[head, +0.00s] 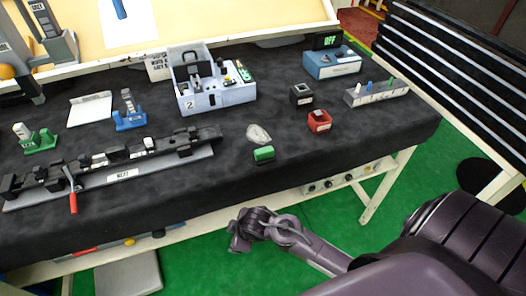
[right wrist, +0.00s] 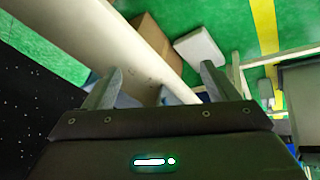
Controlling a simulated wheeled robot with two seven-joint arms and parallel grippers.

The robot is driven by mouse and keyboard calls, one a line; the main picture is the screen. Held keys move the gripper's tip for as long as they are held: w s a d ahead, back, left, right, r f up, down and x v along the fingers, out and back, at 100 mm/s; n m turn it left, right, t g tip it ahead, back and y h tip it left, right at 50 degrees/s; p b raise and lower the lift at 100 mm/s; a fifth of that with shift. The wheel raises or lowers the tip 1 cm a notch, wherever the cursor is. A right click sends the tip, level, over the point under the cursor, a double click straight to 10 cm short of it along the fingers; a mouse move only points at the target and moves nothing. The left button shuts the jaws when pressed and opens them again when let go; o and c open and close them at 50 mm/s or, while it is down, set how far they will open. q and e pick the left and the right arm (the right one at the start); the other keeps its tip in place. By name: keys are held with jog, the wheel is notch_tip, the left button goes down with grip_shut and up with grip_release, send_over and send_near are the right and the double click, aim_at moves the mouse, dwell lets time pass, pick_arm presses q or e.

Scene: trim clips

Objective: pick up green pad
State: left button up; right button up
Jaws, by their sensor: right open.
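The green pad (head: 264,154) is a small green block near the front edge of the black-covered table, right of centre in the head view. My right arm comes in from the lower right, and its visible end is in front of and below the table edge, apart from the pad. I cannot make out its fingers there. In the right wrist view my right gripper (right wrist: 157,85) has its two fingers wide apart, with nothing held between them. The pad is not visible in that view. My left gripper is not in view.
A clear crumpled piece (head: 258,134) lies just behind the pad. A red block (head: 319,121) and a black block (head: 301,95) stand to the right. A long clip rail (head: 120,172) lies left. The table's front edge (head: 330,152) is mostly clear.

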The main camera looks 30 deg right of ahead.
aim_at(264, 150)
jog(key=w+a+r+n+t+p, duration=0.1)
jog(key=w+r+n, duration=0.2)
jog(key=r+n, duration=0.45)
jog(key=w+a+r+n+t+p, duration=0.1)
jog(key=w+r+n, duration=0.35)
jog(key=r, duration=0.55)
jog(key=d+r+n, duration=0.1)
jog(key=d+n, duration=0.1)
jog(key=w+d+r+n, duration=0.1)
jog(key=d+n, duration=0.2)
jog(key=d+r+n, duration=0.1)
jog(key=d+n, duration=0.1)
jog(key=n, duration=0.1)
jog(key=shift+w+d+g, duration=0.25)
jog(key=shift+d+g, duration=0.15)
jog(key=d+n, duration=0.1)
jog(key=d, duration=0.2)
jog(key=d+r+n+g+h, duration=0.1)
jog(key=d, duration=0.3)
jog(key=s+d+r+n+g+h, duration=0.1)
jog(key=d+n, duration=0.1)
jog(key=d, duration=0.1)
jog(key=shift+d+r, duration=0.2)
jog(key=shift+d, duration=0.05)
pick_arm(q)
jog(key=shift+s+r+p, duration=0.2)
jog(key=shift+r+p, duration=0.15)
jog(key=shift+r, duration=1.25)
pick_arm(e)
jog(key=shift+x, duration=3.5)
